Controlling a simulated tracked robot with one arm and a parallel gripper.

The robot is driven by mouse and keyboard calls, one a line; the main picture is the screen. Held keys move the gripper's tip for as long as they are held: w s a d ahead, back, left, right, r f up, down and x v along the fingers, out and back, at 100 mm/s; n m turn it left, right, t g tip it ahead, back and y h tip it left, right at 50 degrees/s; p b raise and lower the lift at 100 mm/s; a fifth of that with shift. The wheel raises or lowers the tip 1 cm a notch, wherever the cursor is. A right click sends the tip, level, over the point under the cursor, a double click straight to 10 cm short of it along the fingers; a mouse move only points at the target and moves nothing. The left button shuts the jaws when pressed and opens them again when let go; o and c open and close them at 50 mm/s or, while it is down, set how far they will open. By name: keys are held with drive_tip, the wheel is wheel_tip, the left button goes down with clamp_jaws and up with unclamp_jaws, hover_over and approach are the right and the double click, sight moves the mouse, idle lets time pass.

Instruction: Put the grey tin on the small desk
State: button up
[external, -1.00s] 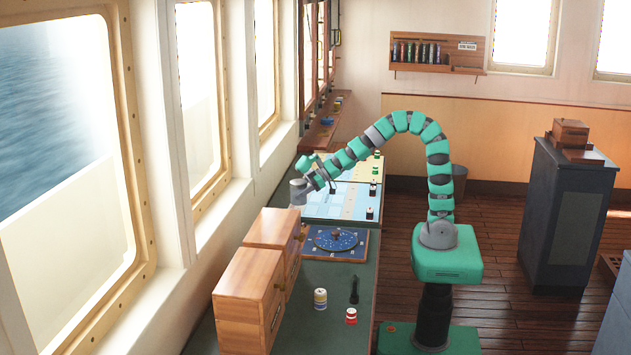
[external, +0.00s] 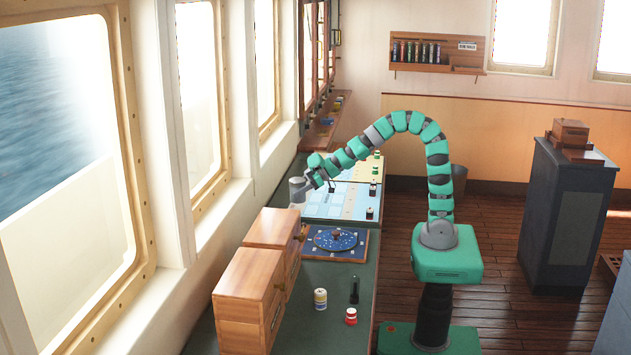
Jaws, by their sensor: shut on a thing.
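The grey tin (external: 297,190) is at the left end of my arm, above the long green-topped counter and close to the window side. My gripper (external: 305,183) is shut on the tin, seen from behind and partly hidden by the arm's last links. Whether the tin touches anything below it cannot be told from this view. I cannot tell for sure which piece of furniture is the small desk; a dark blue cabinet (external: 563,215) with a wooden box on it stands at the right.
Two wooden drawer boxes (external: 250,287) stand on the counter below the tin in the picture. A blue round dial board (external: 335,241), a chart (external: 345,201), a striped tin (external: 320,298), a red tin (external: 351,316) and a black torch-like object (external: 354,290) lie nearby. Wooden floor is clear right of my base.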

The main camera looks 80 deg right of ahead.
drive_tip(key=s+a+n+g+y, duration=0.2)
drive_tip(key=s+a+n, duration=0.1)
drive_tip(key=s+a, duration=0.5)
drive_tip(key=s+a+n+g+y, duration=0.2)
drive_tip(key=s+a+n+g, duration=0.1)
drive_tip(key=s+a, duration=0.5)
drive_tip(key=s+a+n+g+y, duration=0.2)
drive_tip(key=s+a, duration=0.6)
drive_tip(key=a, duration=0.4)
drive_tip(key=shift+s+a+f+n+g+y, duration=0.1)
drive_tip(key=shift+s+n+g+y, duration=0.15)
drive_tip(key=shift+n, duration=0.35)
drive_tip(key=shift+s+a+f+n+g+y, duration=0.15)
drive_tip(key=shift+n+g, duration=0.2)
drive_tip(key=shift+n, duration=0.25)
drive_tip(key=s+a+f+n+g, duration=0.1)
drive_tip(key=s+a+n+g, duration=0.1)
drive_tip(key=s, duration=0.7)
drive_tip(key=shift+s+a+n+g, duration=0.35)
drive_tip(key=shift+a+n+g, duration=0.05)
drive_tip(key=shift+a+g, duration=0.1)
